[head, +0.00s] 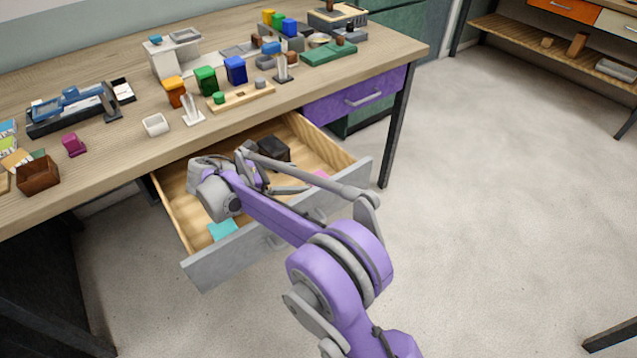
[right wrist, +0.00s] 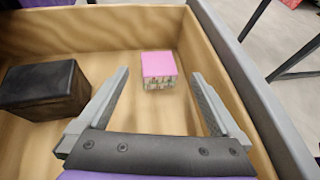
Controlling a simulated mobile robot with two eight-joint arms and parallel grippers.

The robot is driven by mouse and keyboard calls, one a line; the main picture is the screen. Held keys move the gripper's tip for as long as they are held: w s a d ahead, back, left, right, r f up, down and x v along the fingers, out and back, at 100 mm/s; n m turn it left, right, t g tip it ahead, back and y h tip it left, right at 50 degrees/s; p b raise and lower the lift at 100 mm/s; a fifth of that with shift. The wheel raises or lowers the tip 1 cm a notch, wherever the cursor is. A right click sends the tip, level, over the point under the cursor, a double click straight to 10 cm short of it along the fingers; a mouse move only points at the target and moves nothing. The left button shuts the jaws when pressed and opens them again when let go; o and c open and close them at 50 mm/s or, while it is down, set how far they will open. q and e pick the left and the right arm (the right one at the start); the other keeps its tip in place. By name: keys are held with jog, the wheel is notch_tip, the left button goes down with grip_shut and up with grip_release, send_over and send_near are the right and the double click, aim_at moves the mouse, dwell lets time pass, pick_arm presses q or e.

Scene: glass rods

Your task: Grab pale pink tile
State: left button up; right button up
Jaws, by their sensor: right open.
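The pink tile (right wrist: 158,64) shows as the pink top of a small block with a pale, patterned side. It rests on the floor of the open drawer, toward the far right corner in the right wrist view. In the head view only a sliver of pink (head: 321,175) shows beside my arm. My right gripper (right wrist: 159,76) is open and empty inside the drawer, its fingers pointing toward the block, one on each side in the picture. The block appears just ahead of the fingertips; contact is not visible. My left gripper is out of view.
A dark box (right wrist: 45,90) lies in the drawer left of the gripper. A turquoise piece (head: 223,230) lies near the drawer front (head: 215,265). The drawer walls (right wrist: 245,85) stand close around the gripper. Bins and small items crowd the wooden tabletop (head: 330,85) above.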

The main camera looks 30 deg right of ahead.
aim_at(319, 179)
jog(key=shift+x, duration=1.05)
jog(key=x, duration=0.2)
jog(key=b+x, duration=0.1)
jog(key=x, duration=0.1)
jog(key=shift+w+a+f+b, duration=0.15)
jog(key=shift+f+b, duration=0.15)
jog(key=shift+f, duration=0.15)
jog(key=shift+d+f, duration=0.15)
jog(key=shift+d, duration=0.35)
jog(key=shift+c, duration=0.3)
jog(key=c, duration=1.4)
